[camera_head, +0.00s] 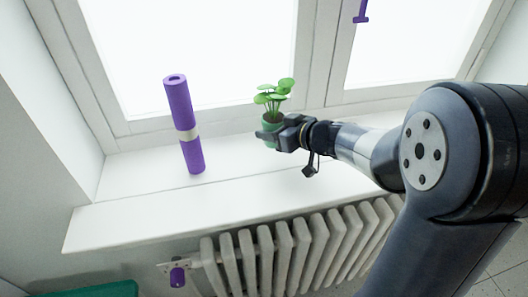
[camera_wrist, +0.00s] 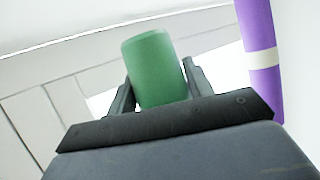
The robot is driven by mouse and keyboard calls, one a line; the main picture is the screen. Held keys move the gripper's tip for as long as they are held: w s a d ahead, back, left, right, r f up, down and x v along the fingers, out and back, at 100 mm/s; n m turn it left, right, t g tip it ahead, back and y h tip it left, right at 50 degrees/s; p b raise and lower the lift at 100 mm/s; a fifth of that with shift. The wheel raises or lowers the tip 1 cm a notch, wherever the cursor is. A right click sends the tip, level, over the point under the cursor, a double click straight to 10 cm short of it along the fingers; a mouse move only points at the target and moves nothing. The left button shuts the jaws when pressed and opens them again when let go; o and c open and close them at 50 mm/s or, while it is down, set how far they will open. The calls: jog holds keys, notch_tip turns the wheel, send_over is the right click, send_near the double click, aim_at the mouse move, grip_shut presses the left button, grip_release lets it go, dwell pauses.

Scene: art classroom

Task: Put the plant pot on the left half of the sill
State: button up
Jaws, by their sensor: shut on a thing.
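The plant pot (camera_head: 271,128) is small and green, with a round-leaved plant (camera_head: 274,96) in it. It is upright near the window frame, over the white sill (camera_head: 235,194). My gripper (camera_head: 270,138) reaches in from the right and is shut on the pot, covering part of it. In the wrist view the green pot (camera_wrist: 156,68) sits between my two fingers, and the plant is out of sight. I cannot tell whether the pot touches the sill.
A rolled purple mat (camera_head: 184,124) with a pale band stands on the sill left of the pot; it also shows in the wrist view (camera_wrist: 259,45). A white radiator (camera_head: 295,250) is below. The sill's left end (camera_head: 105,222) is clear.

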jog(key=shift+f+b, duration=0.75)
jog(key=shift+f, duration=2)
jog(key=shift+f, duration=0.15)
jog(key=o, duration=1.2)
jog(key=p+v, duration=0.2)
jog(key=v, duration=1)
jog(key=shift+s, duration=0.1)
